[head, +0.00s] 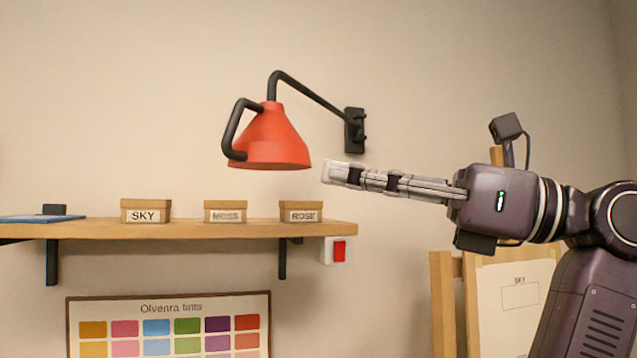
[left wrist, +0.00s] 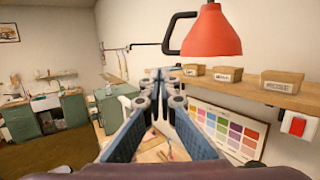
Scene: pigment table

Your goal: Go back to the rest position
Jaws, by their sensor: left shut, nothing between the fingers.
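My left gripper (head: 329,172) reaches in from the right side of the head view, its long pale fingers pointing left and together. It also shows in the left wrist view (left wrist: 160,75), with the fingertips meeting and nothing held. In the head view the fingertips are just right of and slightly below the rim of the red lamp (head: 272,138); a gap shows between them in the picture. The lamp hangs at the upper right of the left wrist view (left wrist: 212,35). My right gripper is in neither view.
A wooden shelf (head: 190,231) carries boxes marked SKY (head: 145,211), MOSS (head: 225,211) and ROSE (head: 300,211). A red switch (head: 338,251) sits at its right end. A tint chart (head: 168,307) hangs below. An easel (head: 443,305) stands behind my arm.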

